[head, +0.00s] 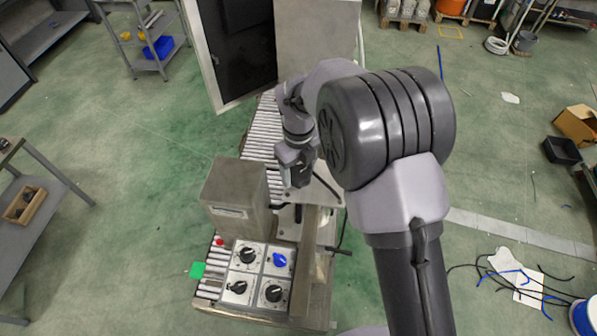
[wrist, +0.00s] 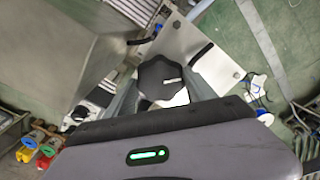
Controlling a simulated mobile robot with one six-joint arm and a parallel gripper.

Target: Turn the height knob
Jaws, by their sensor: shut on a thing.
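A black lobed knob (wrist: 160,76) with a white mark shows in the wrist view, on a pale metal plate (wrist: 215,65). My gripper (wrist: 162,88) has one finger on each side of it and is shut on it. In the head view my gripper (head: 296,180) points down beside the grey box on the conveyor machine. The knob is hidden there behind my gripper and arm.
A grey metal box (head: 236,190) stands close to the left of my gripper. In front is a panel (head: 259,272) with several dials, one blue (head: 279,260). A roller conveyor (head: 264,135) runs behind.

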